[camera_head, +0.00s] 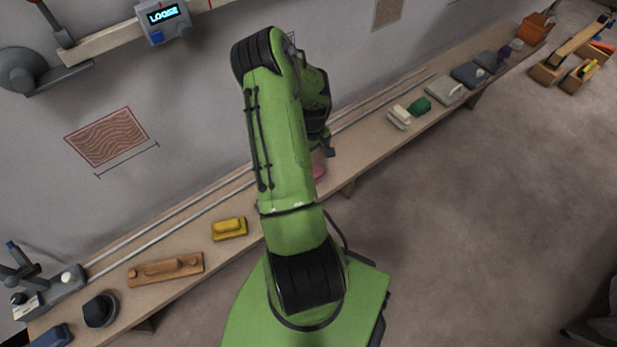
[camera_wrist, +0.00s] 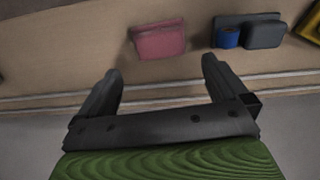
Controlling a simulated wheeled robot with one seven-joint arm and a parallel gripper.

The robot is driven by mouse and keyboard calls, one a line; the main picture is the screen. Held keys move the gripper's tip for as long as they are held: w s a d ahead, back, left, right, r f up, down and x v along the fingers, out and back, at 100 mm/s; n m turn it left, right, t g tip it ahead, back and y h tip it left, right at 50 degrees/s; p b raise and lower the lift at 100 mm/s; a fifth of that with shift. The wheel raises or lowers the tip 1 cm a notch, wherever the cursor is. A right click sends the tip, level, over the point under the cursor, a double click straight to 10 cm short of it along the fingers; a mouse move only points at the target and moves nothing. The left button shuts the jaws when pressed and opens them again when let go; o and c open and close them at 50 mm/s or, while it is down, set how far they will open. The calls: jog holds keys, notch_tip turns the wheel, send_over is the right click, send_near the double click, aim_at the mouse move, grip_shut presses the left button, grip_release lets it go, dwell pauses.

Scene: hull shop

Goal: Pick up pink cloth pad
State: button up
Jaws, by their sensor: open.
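The pink cloth pad (camera_wrist: 158,40) lies flat on the wooden bench shelf in the wrist view, just beyond my fingertips and between their lines. In the head view only a small pink part of it (camera_head: 318,172) shows beside my green arm, which hides the rest. My gripper (camera_wrist: 162,68) is open and empty, its two dark fingers spread apart. The pad is apart from both fingers.
A dark grey holder (camera_wrist: 262,36) with a blue round item (camera_wrist: 228,38) sits right of the pad in the wrist view. On the bench (camera_head: 185,232), a yellow block (camera_head: 229,228) and a wooden float (camera_head: 165,268) lie left of my arm; a cream block (camera_head: 399,117) and green item (camera_head: 420,104) lie right.

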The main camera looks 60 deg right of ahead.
notch_tip(320, 180, down, 9)
jog(key=shift+b, duration=1)
jog(key=shift+r, duration=0.1)
jog(key=c, duration=0.9)
jog(key=shift+o, duration=0.2)
notch_tip(320, 180, up, 10)
jog(key=p, duration=0.2)
